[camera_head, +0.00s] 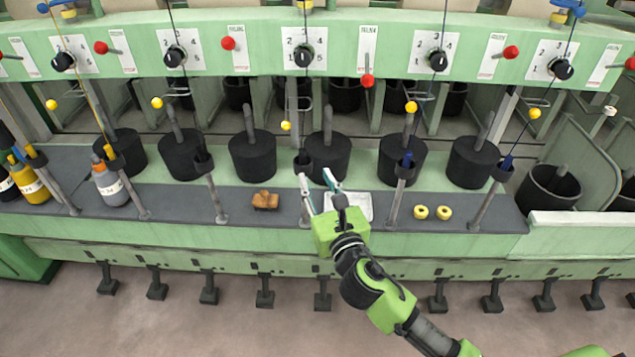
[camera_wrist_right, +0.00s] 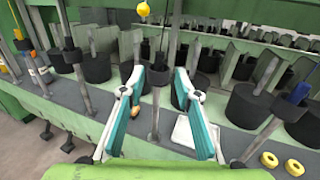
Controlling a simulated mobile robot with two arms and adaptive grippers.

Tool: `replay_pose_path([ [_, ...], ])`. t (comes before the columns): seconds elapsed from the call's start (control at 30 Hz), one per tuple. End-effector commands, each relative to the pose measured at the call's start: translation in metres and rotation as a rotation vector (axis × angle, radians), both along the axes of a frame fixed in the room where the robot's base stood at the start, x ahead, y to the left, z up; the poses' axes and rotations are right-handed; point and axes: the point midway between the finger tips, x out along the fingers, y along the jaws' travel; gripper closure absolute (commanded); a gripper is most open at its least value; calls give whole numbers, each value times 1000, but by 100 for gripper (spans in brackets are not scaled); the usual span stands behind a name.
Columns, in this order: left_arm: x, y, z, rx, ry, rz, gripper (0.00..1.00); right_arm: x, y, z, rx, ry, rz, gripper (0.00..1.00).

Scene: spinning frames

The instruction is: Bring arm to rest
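My right gripper (camera_head: 318,181) reaches over the dark shelf of the green spinning frame, its green arm coming in from the lower right. In the right wrist view the gripper (camera_wrist_right: 170,80) has its two teal-padded fingers spread wide apart. Nothing is held between them; a thin grey post (camera_wrist_right: 158,100) shows behind the gap. A white tray (camera_head: 357,207) lies on the shelf just right of the gripper, partly hidden by it. My left gripper is not in the head view.
Black cylinders (camera_head: 253,155) line the shelf's back, with thin posts (camera_head: 215,195) before them. A brown object (camera_head: 265,200), two yellow rings (camera_head: 432,212) and bottles (camera_head: 109,184) sit on the shelf. Knobs and red levers line the upper panel (camera_head: 270,50). Floor (camera_head: 150,325) in front is clear.

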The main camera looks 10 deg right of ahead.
Motion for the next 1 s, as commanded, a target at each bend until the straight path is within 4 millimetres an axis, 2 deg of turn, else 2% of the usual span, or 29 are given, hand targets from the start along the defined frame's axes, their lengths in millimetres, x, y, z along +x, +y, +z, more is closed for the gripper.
replay_pose_path([
  [0.47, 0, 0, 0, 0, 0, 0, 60, -1, 0, 0, 0, 0, 0, 70],
  [0.57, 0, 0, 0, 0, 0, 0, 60, 0, -1, -10, 22, 22, -2, 70],
  [0.67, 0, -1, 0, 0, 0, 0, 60, 1, -7, -47, 115, 97, -15, 70],
  [0.73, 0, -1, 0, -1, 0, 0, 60, 1, -15, -88, 227, 181, -41, 70],
  [0.87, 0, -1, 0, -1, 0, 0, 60, -14, -32, -185, 506, 368, -133, 70],
  [0.9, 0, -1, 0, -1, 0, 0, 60, -23, -38, -214, 594, 422, -172, 70],
  [1.0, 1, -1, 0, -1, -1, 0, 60, -51, -51, -285, 819, 543, -292, 70],
])
